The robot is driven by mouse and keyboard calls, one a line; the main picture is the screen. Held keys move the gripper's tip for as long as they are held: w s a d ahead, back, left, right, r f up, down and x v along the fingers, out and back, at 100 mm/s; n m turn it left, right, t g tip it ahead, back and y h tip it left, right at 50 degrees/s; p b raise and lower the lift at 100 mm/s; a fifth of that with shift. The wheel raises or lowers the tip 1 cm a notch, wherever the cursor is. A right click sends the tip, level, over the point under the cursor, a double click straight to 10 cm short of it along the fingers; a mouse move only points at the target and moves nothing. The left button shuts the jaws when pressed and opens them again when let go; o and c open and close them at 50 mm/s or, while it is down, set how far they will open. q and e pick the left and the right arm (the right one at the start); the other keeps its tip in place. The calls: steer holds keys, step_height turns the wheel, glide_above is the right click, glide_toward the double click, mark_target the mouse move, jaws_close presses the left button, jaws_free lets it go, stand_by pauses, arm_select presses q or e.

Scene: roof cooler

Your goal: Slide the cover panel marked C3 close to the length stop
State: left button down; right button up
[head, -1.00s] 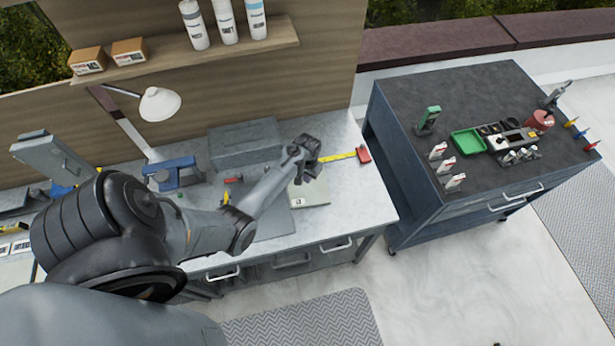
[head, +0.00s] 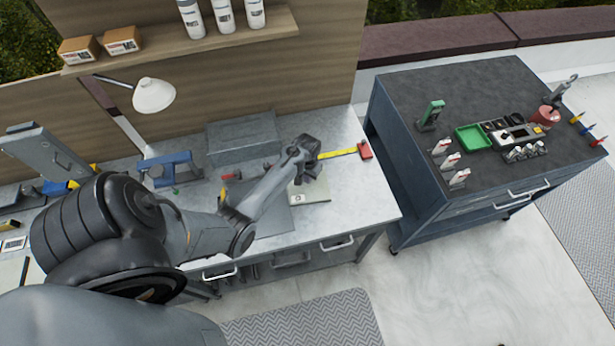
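A pale flat panel (head: 316,191) lies on the workbench near its right end, with a small white label on it. The label's text is too small to read, so I cannot confirm C3. My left gripper (head: 306,151) is over the panel's back edge, beside a yellow tape strip. Its fingers are dark and bunched; whether they are open or touch the panel cannot be told. My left arm hides part of the panel's left side. I cannot make out the length stop for certain. My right gripper is not in view.
A yellow tape (head: 337,153) runs to a red tape measure (head: 364,149) on the workbench (head: 363,194). A grey box (head: 242,140) stands behind, with a blue tool (head: 168,169) to its left. A lamp (head: 153,95) overhangs the bench. A tool cabinet (head: 450,85) stands right.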

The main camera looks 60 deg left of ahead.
mark_target(320, 180)
arm_select(q)
steer(key=shift+f+b, duration=0.6)
steer(key=shift+f, duration=0.4)
steer(key=shift+w, duration=0.1)
